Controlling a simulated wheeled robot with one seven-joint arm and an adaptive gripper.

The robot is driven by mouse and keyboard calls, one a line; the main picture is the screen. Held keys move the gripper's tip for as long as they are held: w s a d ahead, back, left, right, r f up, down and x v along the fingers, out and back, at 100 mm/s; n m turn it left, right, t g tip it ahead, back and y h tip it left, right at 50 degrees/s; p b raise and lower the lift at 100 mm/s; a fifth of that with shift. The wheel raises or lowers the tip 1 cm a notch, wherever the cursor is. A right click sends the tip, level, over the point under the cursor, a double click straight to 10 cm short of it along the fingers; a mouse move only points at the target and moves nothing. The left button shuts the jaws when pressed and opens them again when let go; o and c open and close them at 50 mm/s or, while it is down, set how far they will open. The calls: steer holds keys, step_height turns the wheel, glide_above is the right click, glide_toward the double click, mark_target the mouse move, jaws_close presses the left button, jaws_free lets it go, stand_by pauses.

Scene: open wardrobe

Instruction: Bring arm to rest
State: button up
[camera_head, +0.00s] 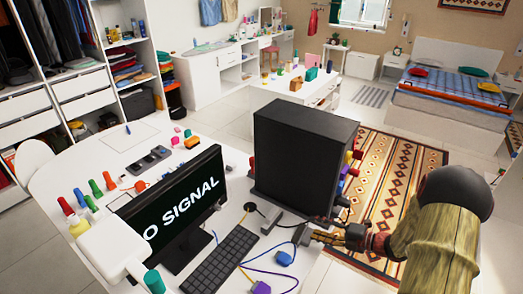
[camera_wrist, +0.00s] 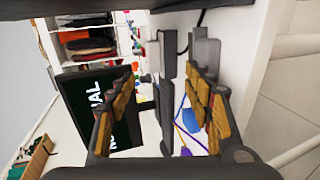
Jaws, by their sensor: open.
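My gripper (camera_head: 318,230) is at the front right edge of the white desk (camera_head: 315,276), just in front of the black computer tower (camera_head: 290,165). My arm reaches in from the right of the head view. In the wrist view my gripper (camera_wrist: 165,90) has its two wood-coloured fingers spread apart. No object shows clamped between them. Desk items show beyond the gap, among them the dark keyboard (camera_wrist: 167,110). Whether a fingertip touches the tower or the desk, I cannot tell.
A monitor reading "NO SIGNAL" (camera_head: 178,205), a keyboard (camera_head: 222,262), cables and a blue mouse-like item (camera_head: 284,257) crowd the desk. Coloured items stand behind the tower. A patterned rug (camera_head: 390,185) lies on open floor to the right. The wardrobe (camera_head: 80,85) is at left.

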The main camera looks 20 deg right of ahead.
steer(key=s+a+r+n+g+b, duration=0.1)
steer(key=s+a+r+n+g, duration=0.25)
steer(key=a+n, duration=0.35)
steer(key=s+a+r+n+g+h, duration=0.1)
steer(key=s+a+r+n+g, duration=0.15)
steer(key=a+r+n, duration=0.45)
steer(key=s+a+r+n+g+b, duration=0.1)
steer(key=s+a+r+n+g, duration=0.15)
steer(key=a+n, duration=0.45)
steer(key=s+r+n+t+h+b, duration=0.1)
steer(key=s+r+n+h, duration=0.3)
steer(key=s+n, duration=0.3)
steer(key=s+r+n+t+h+b, duration=0.1)
steer(key=s+r+n+h, duration=0.3)
steer(key=n, duration=1.4)
steer(key=s, duration=0.3)
steer(key=shift+s+d+r, duration=0.2)
steer(key=shift+d+r, duration=0.1)
steer(key=shift+d, duration=0.05)
